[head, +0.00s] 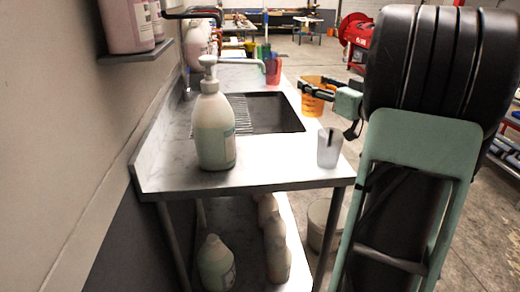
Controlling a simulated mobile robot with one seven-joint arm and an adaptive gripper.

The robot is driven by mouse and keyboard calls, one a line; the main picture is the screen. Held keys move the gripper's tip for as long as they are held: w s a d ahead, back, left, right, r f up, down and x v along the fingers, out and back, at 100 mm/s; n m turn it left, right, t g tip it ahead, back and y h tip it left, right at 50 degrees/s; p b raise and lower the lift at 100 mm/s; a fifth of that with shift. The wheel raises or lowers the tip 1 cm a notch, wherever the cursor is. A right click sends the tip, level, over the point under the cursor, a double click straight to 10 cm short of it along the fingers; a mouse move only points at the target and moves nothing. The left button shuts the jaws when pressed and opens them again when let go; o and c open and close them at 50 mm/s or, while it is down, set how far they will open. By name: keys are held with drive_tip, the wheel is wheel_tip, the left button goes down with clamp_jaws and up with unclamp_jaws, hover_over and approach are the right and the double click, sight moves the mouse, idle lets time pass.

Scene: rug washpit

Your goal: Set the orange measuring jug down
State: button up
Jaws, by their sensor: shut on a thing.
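My gripper (308,87) is at the right side of the metal sink bench, seen partly from behind my own arm. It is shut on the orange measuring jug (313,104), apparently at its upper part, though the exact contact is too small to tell. The jug looks upright, just right of the bench's right edge beside the sink. Whether it touches anything is not clear. The metal bench (275,152) has a dark sink basin (278,112) in its middle.
A large pump bottle (214,130) stands at the bench's near left, and a clear cup (329,148) at its near right corner. A red jug (273,72) stands beyond the sink. Bottles fill the lower shelf.

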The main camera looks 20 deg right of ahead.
drive_tip(key=a+f+b, duration=0.2)
drive_tip(key=a+f, duration=0.2)
drive_tip(key=w+a+f+b, duration=0.1)
drive_tip(key=a+f, duration=0.3)
drive_tip(key=a, duration=0.1)
drive_tip(key=w+a+f+b, duration=0.1)
drive_tip(key=a+f+b, duration=0.1)
drive_tip(key=a+f, duration=0.2)
drive_tip(key=shift+w+a+f+b, duration=0.2)
drive_tip(key=shift+a+f+b, duration=0.15)
drive_tip(key=shift+a+f, duration=0.05)
drive_tip(key=shift+f, duration=0.1)
drive_tip(key=o, duration=0.7)
drive_tip(key=shift+f, duration=0.1)
drive_tip(key=o, duration=0.4)
drive_tip(key=shift+o, duration=0.2)
